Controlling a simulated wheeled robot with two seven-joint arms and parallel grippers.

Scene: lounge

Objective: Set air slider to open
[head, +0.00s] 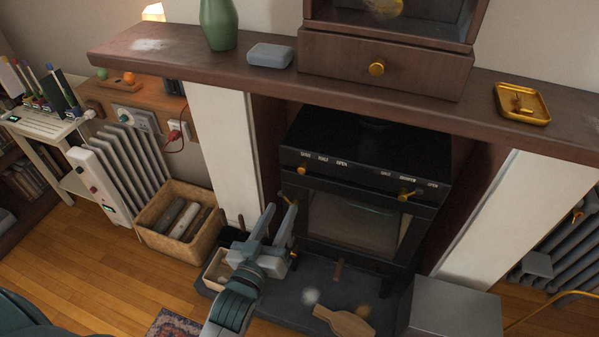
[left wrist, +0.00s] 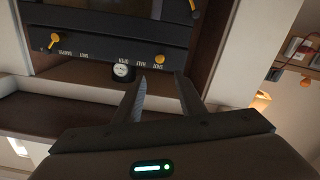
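The black stove (head: 365,168) stands in the fireplace. Its front strip has two slider scales with orange knobs. The left knob (head: 301,170) sits at the SHUT end of a SHUT, HALF, OPEN scale; it also shows in the left wrist view (left wrist: 160,59), upside down. The right knob (head: 407,196) is under a second scale, whose wording seems to include DAMPER. I cannot read an "air" label. My left gripper (head: 279,212) is open and empty, in front of and below the left knob, apart from it. Its fingers (left wrist: 160,82) show empty in the wrist view. My right gripper is out of view.
A wooden mantel (head: 270,70) overhangs the stove. A basket with logs (head: 181,214) and a white radiator (head: 118,168) stand left. A grey box (head: 455,308) and a wooden paddle-like item (head: 343,322) are at the hearth (head: 277,297). Space before the strip is clear.

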